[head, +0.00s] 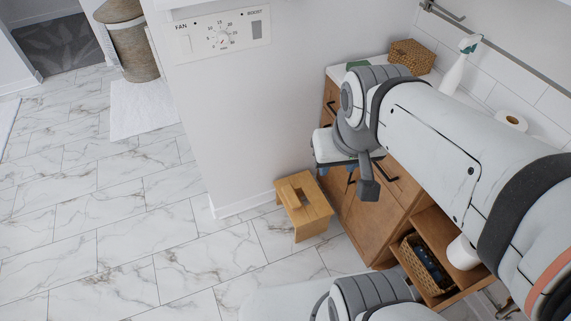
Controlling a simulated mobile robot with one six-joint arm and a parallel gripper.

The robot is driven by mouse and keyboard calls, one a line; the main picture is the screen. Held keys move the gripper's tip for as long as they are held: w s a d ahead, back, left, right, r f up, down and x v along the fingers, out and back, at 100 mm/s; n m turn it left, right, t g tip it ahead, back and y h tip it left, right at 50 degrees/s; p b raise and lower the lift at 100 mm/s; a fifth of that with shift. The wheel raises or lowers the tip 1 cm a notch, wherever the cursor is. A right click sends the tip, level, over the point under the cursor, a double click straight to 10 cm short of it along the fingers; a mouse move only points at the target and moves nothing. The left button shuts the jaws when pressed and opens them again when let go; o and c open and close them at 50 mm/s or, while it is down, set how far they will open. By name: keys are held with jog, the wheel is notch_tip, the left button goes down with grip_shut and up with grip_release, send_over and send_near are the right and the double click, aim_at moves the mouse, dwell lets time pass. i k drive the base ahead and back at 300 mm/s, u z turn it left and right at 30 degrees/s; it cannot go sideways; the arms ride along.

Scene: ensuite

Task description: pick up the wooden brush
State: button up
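A small wooden stool (313,213) stands on the marble floor between the white wall and the wooden cabinet. A long, narrow, light brown piece (291,195) shows on its top. It looks like the wooden brush, but it is too small to be sure, and I cannot make out bristles. My gripper (359,181) hangs at the end of my arm, in front of the cabinet and to the right of the stool. It appears apart from the stool. One dark finger shows clearly; the rest is partly hidden, so its opening cannot be judged.
The wooden cabinet (367,228) with black handles stands close right of the stool. On its top are a wicker box (411,56), a spray bottle (457,70) and a paper roll (511,120). The white wall (235,120) is behind the stool.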

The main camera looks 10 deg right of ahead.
aim_at(294, 202)
jog(key=u, duration=0.15)
jog(key=i, duration=1.2)
jog(key=z, duration=0.25)
